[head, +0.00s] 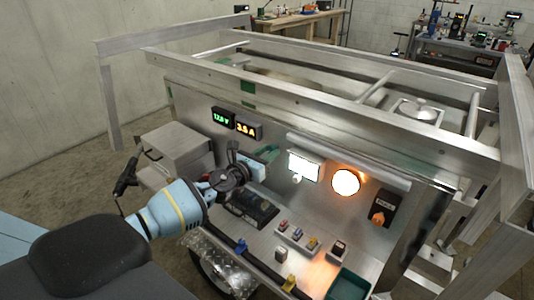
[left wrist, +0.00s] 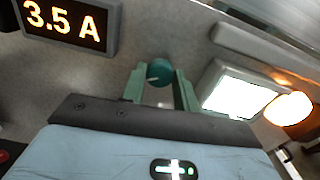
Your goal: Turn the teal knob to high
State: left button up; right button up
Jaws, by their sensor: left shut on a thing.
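The teal knob (left wrist: 159,72) is round, with a small pale mark low on its left side, and sits on the grey metal panel in the left wrist view. My left gripper (left wrist: 160,84) has its two green fingers on either side of the knob, shut on it. In the head view my left gripper (head: 270,151) reaches the panel from the left, right of the lit displays. There the gripper hides the knob or blends with it. I cannot read any setting labels around the knob. My right gripper is in neither view.
A lit white panel (head: 304,167) and a glowing round lamp (head: 345,182) are right of the gripper. Green (head: 223,117) and orange (head: 248,130) displays are up-left. Below, a shelf holds a black device (head: 251,207) and several small coloured parts. An orange-and-black switch (head: 382,208) is far right.

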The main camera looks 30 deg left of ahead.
pick_arm(q)
jog(key=o, duration=1)
jog(key=shift+s+a, duration=0.15)
jog(key=shift+s, duration=1.8)
jog(key=shift+s+a, duration=0.15)
jog(key=shift+s, duration=1.8)
